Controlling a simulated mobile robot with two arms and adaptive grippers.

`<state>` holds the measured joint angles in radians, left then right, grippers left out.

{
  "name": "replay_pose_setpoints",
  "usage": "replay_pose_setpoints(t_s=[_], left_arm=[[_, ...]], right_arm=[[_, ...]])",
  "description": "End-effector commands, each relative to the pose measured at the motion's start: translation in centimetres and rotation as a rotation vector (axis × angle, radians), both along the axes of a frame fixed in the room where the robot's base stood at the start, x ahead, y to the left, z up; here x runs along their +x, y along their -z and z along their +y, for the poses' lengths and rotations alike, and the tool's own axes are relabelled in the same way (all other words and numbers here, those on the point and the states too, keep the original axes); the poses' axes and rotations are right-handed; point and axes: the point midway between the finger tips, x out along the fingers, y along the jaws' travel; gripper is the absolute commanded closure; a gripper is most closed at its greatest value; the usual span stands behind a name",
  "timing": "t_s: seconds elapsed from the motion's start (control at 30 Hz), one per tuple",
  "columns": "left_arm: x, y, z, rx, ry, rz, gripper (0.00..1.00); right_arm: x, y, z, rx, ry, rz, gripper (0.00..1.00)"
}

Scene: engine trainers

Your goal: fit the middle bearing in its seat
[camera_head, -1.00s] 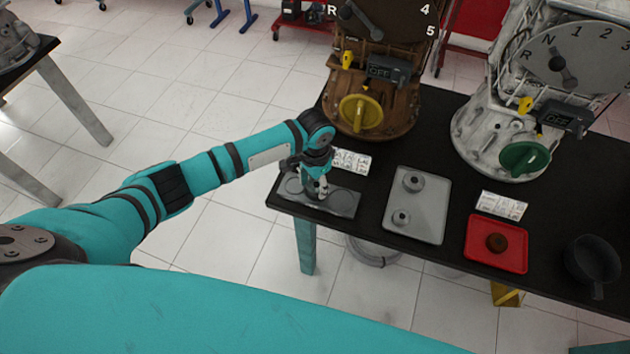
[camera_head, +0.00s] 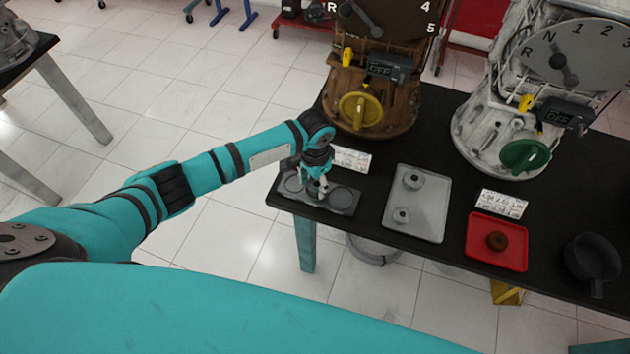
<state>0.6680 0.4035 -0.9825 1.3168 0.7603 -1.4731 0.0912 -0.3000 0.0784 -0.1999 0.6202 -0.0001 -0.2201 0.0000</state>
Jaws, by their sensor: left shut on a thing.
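A dark grey seat plate (camera_head: 347,209) lies at the left end of the black table, with a row of round seats. The left seat (camera_head: 293,184) and the right seat (camera_head: 342,198) show empty. My left gripper (camera_head: 319,190) points down over the middle of the plate, between those two seats. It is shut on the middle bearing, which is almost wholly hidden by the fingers. I cannot tell whether the bearing touches its seat. Two other bearings, a larger one (camera_head: 413,180) and a smaller one (camera_head: 401,216), lie on the grey tray (camera_head: 428,205). My right gripper is out of view.
A red tray (camera_head: 483,250) with a brown round part (camera_head: 496,241) and a dark pan (camera_head: 592,259) stand to the right. A brown engine trainer (camera_head: 372,115) and a white one (camera_head: 478,140) stand behind. Printed cards lie between. The table's front edge is close to the plate.

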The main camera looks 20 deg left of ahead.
Motion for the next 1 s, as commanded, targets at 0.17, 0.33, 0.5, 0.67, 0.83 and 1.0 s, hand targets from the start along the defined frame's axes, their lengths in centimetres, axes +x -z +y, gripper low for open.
replay_pose_setpoints(t_s=[0.17,0.33,0.5,0.67,0.83,1.0], left_arm=[[0.03,0.29,-0.03,-0.001,0.0,-0.001,0.91],[0.02,0.55,-0.03,-0.001,0.0,-0.001,0.91],[0.01,0.81,-0.02,-0.001,-0.001,0.0,0.91],[0.0,1.02,-0.01,-0.001,-0.001,0.001,0.91],[0.01,1.04,-0.01,0.0,-0.001,0.0,0.91],[0.01,1.03,-0.01,0.0,0.0,0.0,0.43]], right_arm=[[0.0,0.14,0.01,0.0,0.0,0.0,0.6],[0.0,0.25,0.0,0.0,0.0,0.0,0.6],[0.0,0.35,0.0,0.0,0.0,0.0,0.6],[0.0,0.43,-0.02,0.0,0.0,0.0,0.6],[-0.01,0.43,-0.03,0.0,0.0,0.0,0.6],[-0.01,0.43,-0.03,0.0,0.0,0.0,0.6]])
